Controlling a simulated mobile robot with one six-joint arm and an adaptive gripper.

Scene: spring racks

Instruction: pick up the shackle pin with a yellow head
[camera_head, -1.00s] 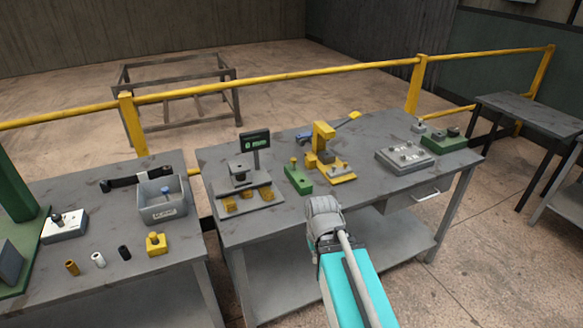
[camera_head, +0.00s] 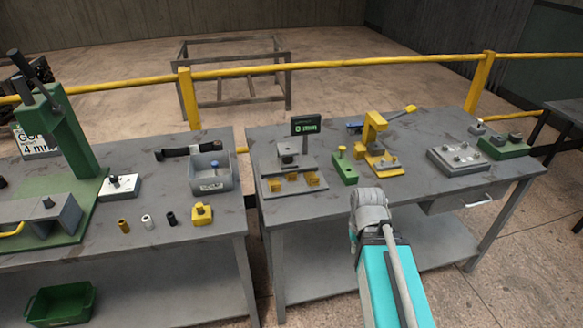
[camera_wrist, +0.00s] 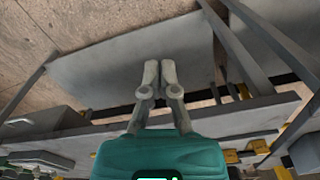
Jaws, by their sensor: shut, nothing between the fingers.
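A small pin with a yellow head (camera_head: 342,150) stands upright in a green block (camera_head: 344,170) on the right workbench, left of a yellow fixture. It looks like the shackle pin, though its shank is too small to make out. My gripper (camera_wrist: 160,65) shows in the wrist view, fingers together and empty, above a grey shelf surface (camera_wrist: 100,70). In the head view my arm is in front of the right bench's front edge, short of the pin, and the fingers are hidden. I cannot make out the pin in the wrist view.
On the right workbench (camera_head: 280,212) stand a display stand (camera_head: 304,127), a yellow fixture (camera_head: 374,130) and a grey plate with studs (camera_head: 458,158). The left bench holds a grey bin (camera_head: 210,182) with a blue-headed piece. A gap separates the benches; a yellow railing (camera_head: 330,66) runs behind.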

